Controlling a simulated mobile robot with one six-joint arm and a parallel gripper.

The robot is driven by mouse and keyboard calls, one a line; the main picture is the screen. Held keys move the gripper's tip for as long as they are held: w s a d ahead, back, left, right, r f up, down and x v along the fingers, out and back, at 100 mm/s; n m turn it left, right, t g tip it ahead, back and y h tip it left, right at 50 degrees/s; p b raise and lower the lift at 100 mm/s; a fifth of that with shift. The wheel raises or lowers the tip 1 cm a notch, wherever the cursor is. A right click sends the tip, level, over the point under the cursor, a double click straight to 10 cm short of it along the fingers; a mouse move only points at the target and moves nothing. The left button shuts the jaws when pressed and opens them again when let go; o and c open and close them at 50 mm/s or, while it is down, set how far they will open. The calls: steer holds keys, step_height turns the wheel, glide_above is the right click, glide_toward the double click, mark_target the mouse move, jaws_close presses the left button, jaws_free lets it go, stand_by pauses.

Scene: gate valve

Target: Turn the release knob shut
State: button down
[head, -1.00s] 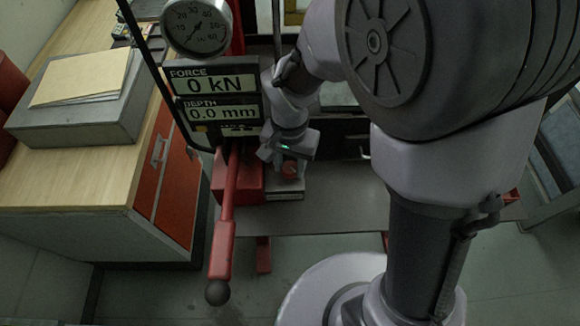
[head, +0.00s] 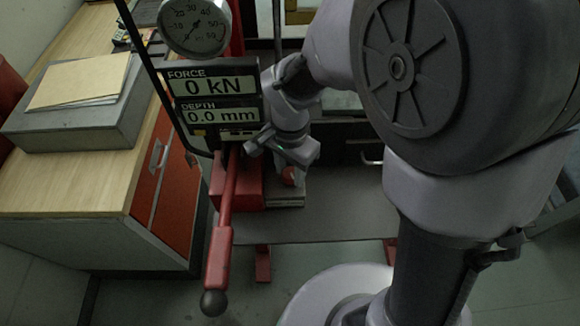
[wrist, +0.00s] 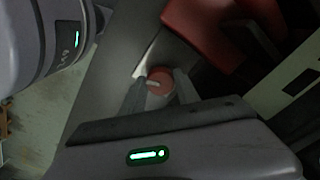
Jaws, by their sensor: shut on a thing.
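The release knob (wrist: 159,75) is round and red with a pale bar across its face. It sits between the two fingers of my gripper (wrist: 158,88) in the wrist view, and the fingers close on its sides. In the head view a small red part of the knob (head: 289,177) shows below my gripper (head: 291,168), and the rest is hidden by the gripper. The knob is low on the press, just right of the red pump block (head: 236,188).
A red pump lever (head: 219,255) with a dark ball end reaches toward the front, left of my gripper. The display (head: 218,98) reads 0 kN and 0.0 mm, with a dial gauge (head: 194,25) above it. A wooden bench (head: 65,190) stands at the left.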

mark_target(290, 173)
steer(key=c, duration=0.9)
jaws_free()
step_height(290, 173, up, 18)
steer(key=p, duration=0.5)
steer(key=shift+f, duration=0.25)
